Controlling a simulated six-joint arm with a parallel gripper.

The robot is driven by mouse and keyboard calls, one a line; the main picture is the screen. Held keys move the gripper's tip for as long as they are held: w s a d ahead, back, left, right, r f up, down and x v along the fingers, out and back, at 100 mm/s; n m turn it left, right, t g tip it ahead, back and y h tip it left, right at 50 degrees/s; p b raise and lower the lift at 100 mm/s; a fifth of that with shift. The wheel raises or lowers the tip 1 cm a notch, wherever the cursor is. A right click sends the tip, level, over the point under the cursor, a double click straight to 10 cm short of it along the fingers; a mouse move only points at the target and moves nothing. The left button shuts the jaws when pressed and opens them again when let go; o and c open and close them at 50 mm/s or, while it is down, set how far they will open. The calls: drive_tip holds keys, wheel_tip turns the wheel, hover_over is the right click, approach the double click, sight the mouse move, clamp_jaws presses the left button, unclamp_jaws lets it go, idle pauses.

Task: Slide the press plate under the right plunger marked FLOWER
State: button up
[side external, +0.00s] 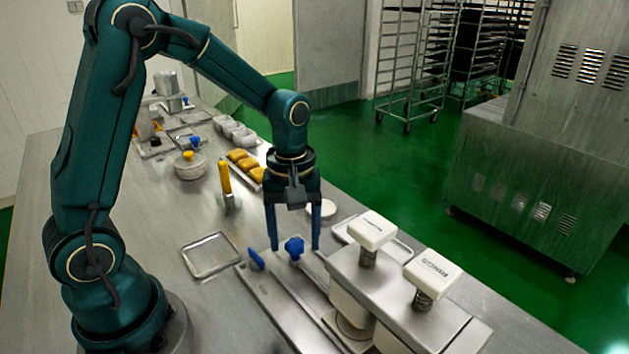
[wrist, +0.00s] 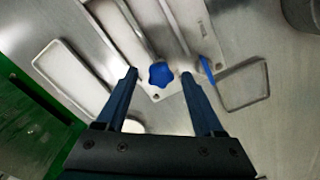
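My gripper (side external: 295,245) is open, pointing down, with one finger on each side of a blue star-shaped knob (side external: 294,250). In the wrist view the knob (wrist: 160,75) lies between the fingertips (wrist: 159,73), with gaps on both sides. The knob stands on a metal slide, which I take to be the press plate (wrist: 157,96), on the machine's flat metal base (side external: 262,292). Two white square-capped plungers on springs stand to the right: the left one (side external: 372,229) and the right one (side external: 432,271). Their cap lettering is too small to read. The wrist view shows neither cap.
A blue lever (side external: 256,260) stands left of the knob. An empty shallow tray (side external: 211,254) lies left of the base, another tray (side external: 398,252) behind the plungers. A yellow-handled tool (side external: 225,178) stands farther back. Bare counter lies at the left.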

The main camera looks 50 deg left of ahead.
drive_tip(key=shift+r, duration=2.55)
drive_tip(key=shift+r, duration=0.25)
drive_tip(key=s+d+r+m+t, duration=0.3)
drive_tip(key=s+r+m+t, duration=0.2)
drive_tip(key=s+m, duration=0.5)
drive_tip(key=shift+s+m+t, duration=0.3)
drive_tip(key=shift+s+m, duration=0.05)
drive_tip(key=shift+m, duration=0.05)
